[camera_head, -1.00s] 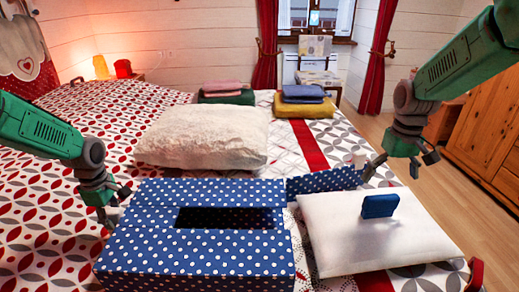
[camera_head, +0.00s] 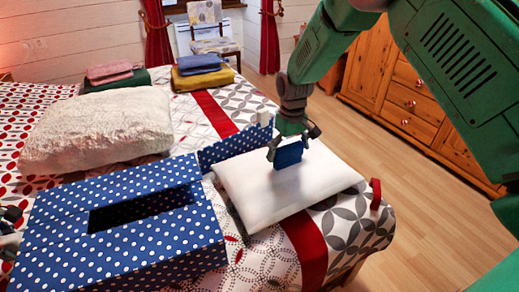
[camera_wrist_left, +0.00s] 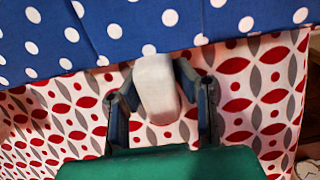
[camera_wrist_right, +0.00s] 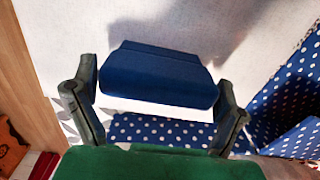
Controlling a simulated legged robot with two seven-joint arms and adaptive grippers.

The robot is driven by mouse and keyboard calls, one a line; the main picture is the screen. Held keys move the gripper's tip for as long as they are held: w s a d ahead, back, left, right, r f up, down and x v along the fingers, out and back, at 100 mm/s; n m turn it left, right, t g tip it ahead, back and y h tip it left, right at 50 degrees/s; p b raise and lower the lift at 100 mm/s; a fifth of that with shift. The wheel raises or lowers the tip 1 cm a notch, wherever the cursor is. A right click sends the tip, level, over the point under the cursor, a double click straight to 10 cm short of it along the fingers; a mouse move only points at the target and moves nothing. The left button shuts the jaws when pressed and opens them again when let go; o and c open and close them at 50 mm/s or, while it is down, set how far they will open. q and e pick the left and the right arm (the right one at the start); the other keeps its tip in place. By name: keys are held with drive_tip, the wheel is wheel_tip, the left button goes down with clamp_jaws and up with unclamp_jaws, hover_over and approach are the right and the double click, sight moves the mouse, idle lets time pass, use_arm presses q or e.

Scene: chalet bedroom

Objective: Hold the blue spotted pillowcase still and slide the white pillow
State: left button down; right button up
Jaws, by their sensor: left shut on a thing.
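The blue spotted pillowcase (camera_head: 120,255) lies on the bed like a box with a dark opening on top and a raised flap at its right. The white pillow (camera_head: 265,205) lies flat to its right, with a blue block-shaped handle (camera_head: 288,155) standing on it. My right gripper (camera_head: 290,140) is at this handle; in the right wrist view its fingers are spread, with the blue handle (camera_wrist_right: 160,75) between them. My left gripper (camera_wrist_left: 160,95) is shut on a white tab (camera_wrist_left: 156,88) beside the pillowcase edge. In the head view it is mostly cut off at the left edge.
A fluffy cream pillow (camera_head: 98,130) lies behind the pillowcase. Folded cloth stacks (camera_head: 200,72) lie farther back. The bed's right edge is close to the white pillow, with wood floor (camera_head: 400,190) and a wooden dresser (camera_head: 410,90) beyond.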

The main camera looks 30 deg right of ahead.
sight(267, 178)
drive_tip(key=shift+c, duration=0.7)
drive_tip(key=shift+s+a+m, duration=0.1)
drive_tip(key=shift+s+m, duration=0.4)
drive_tip(key=shift+s, duration=1.05)
drive_tip(key=shift+w+a, duration=0.2)
drive_tip(key=shift+a, duration=1.85)
drive_tip(key=shift+w+a, duration=0.15)
drive_tip(key=shift+a, duration=1.95)
